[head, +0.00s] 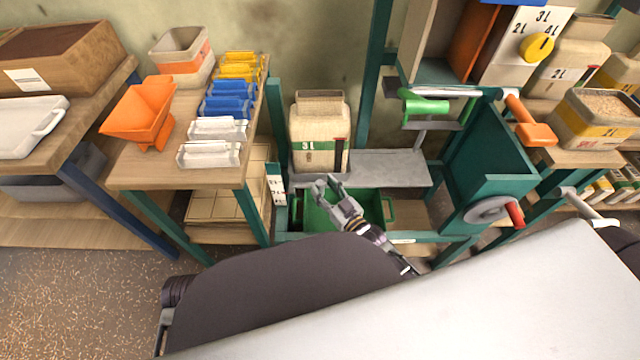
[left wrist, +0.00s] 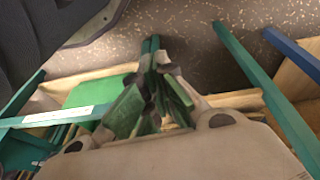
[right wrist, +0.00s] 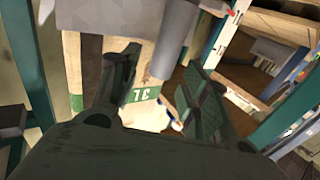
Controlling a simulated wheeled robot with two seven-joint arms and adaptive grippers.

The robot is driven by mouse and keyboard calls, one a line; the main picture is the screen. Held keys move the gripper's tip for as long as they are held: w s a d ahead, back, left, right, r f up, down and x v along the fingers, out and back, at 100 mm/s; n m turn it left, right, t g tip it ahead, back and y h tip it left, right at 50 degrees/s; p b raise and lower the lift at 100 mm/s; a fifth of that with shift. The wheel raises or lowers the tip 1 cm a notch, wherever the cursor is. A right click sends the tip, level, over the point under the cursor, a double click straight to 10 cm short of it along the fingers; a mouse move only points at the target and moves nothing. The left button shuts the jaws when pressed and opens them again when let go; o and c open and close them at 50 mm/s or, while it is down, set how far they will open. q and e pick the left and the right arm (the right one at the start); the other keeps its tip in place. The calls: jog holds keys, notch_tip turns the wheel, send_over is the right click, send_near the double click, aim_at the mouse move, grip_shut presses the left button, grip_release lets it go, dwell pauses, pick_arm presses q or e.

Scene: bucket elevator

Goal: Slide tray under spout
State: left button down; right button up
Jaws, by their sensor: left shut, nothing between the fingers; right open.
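A green tray (head: 316,217) with green side handles lies low in the teal frame, below a grey metal plate (head: 385,167). My right gripper (head: 327,184) is open above the tray, near the plate's front edge; its fingers (right wrist: 158,75) look empty in the right wrist view. I cannot tell whether it touches the tray. A beige bucket (head: 318,135) marked 3L stands behind it and shows partly in the right wrist view (right wrist: 143,95). My left gripper (left wrist: 150,95) is shut and empty in the left wrist view, outside the head view. I cannot clearly pick out the spout.
A teal box (head: 490,150) with a crank wheel (head: 490,209) stands at right. Teal posts flank the tray.

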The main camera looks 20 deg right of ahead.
jog(key=shift+x, duration=1.4)
jog(key=shift+c, duration=0.2)
jog(key=shift+s, duration=0.1)
grip_shut()
